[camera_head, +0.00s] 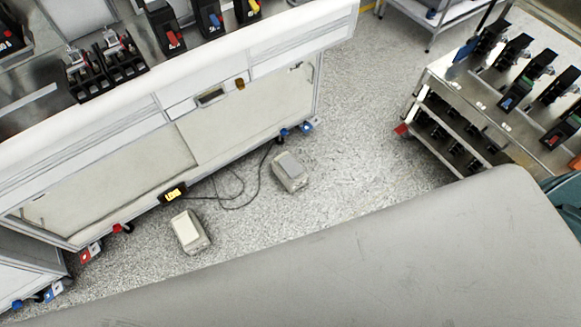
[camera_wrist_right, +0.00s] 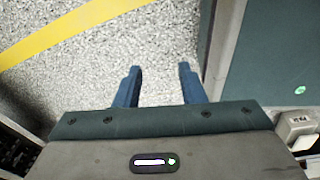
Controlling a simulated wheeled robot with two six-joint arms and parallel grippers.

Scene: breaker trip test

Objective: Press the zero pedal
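Two pale grey foot pedals sit on the speckled floor in the head view. The near-left pedal (camera_head: 189,231) has a cream top, and the far-right pedal (camera_head: 290,171) has a grey top. Dark cables run from the pedal area towards the bench. I can read no marking on either pedal, so I cannot tell which is the zero pedal. In the right wrist view my right gripper (camera_wrist_right: 160,70) is open and empty, its two blue fingers apart above bare floor. My left gripper is in neither view.
A metal cart (camera_head: 482,90) with several breakers stands at right. Floor between bench and cart (camera_head: 355,130) is clear. A yellow floor stripe (camera_wrist_right: 60,35) crosses the wrist view.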

